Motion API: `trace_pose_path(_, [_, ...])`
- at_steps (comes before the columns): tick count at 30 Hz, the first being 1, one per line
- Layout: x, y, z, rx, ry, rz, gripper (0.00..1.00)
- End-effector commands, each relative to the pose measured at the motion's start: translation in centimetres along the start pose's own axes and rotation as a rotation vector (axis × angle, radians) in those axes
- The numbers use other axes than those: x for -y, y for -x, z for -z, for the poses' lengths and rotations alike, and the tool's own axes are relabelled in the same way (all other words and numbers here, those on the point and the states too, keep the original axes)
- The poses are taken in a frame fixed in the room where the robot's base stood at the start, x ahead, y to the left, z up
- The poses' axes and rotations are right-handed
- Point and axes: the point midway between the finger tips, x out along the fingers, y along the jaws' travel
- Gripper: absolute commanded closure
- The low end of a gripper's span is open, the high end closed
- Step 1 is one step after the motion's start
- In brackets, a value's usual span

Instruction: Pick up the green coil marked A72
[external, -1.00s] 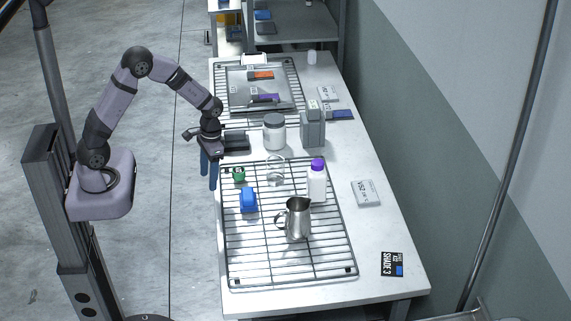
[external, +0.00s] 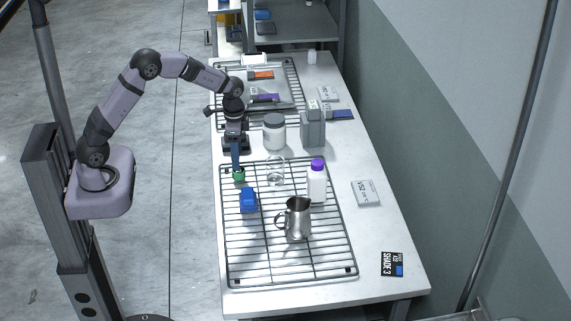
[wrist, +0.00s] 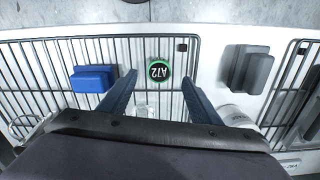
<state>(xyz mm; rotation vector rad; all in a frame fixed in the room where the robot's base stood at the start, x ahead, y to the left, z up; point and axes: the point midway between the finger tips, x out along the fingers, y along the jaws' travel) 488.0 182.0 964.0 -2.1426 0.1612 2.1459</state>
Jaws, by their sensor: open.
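The green coil (external: 239,176) lies on the near wire rack (external: 292,282), close to the rack's upper left corner. In the wrist view the coil (wrist: 157,69) shows a dark top marked A72 inside a green ring. My gripper (external: 236,166) is over the coil in the external view, pointing down. In the wrist view my gripper (wrist: 155,82) has its two blue fingers wide apart, with the coil in the gap toward their tips and nothing held. I cannot tell how far the fingertips are above the rack.
A blue block (external: 248,201) sits on the rack just below the coil. A clear glass (external: 276,172), a purple-capped bottle (external: 316,182) and a steel jug (external: 297,219) stand to the right.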

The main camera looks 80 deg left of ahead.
Motion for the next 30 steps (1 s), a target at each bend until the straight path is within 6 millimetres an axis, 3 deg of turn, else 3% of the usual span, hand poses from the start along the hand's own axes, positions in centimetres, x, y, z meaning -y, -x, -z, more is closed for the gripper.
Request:
trace_pose_path(8, [-0.1,-0.8,0.0,0.001,0.001,-0.001,0.43])
trace_pose_path(21, [-0.2,-5.1,0.2,0.0,0.001,0.0,0.43])
trace_pose_path(30, [-0.1,-5.5,0.3,-0.002,0.001,0.001,0.43])
